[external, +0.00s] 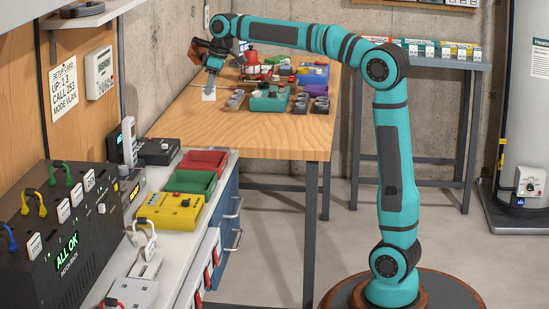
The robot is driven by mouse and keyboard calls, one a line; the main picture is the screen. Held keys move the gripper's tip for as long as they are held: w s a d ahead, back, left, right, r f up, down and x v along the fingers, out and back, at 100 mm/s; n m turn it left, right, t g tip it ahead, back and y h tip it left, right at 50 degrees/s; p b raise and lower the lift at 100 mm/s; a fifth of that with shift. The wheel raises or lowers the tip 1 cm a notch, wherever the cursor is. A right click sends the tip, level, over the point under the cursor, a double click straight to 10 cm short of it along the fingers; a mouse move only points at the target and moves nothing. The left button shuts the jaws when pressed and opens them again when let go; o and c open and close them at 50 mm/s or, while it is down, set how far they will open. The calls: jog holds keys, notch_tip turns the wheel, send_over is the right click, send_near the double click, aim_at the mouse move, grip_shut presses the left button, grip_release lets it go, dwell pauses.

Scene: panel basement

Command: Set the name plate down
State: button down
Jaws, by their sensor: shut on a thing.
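A small white plate (208,95), which looks like the name plate, is at the far left part of the wooden table (258,140). My gripper (210,84) reaches down over the table from the upper left and is shut on the plate at its upper edge. The plate looks upright and close to the tabletop. I cannot tell whether its lower edge touches the wood. Any writing on it is too small to read, and the fingertips are small and partly hidden.
A teal box (270,100) and several small dark parts stand right of the plate. The near tabletop is clear. Red (203,161) and green (188,183) trays and a yellow box (170,209) stand on the left bench.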

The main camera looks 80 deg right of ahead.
jog(key=s+d+f, duration=0.3)
jog(key=s+d, duration=0.2)
jog(key=d, duration=0.4)
jog(key=s+d+f, duration=0.2)
jog(key=s+d, duration=0.4)
jog(key=d, duration=0.3)
jog(key=shift+m, duration=0.3)
jog(key=shift+w+d+f, duration=0.1)
jog(key=shift+f, duration=2.45)
jog(key=shift+d+f, duration=0.1)
jog(key=shift+f, duration=2.45)
jog(key=shift+f, duration=0.15)
jog(key=c, duration=1.6)
grip_release()
jog(key=v, duration=1.2)
jog(key=shift+a, duration=0.1)
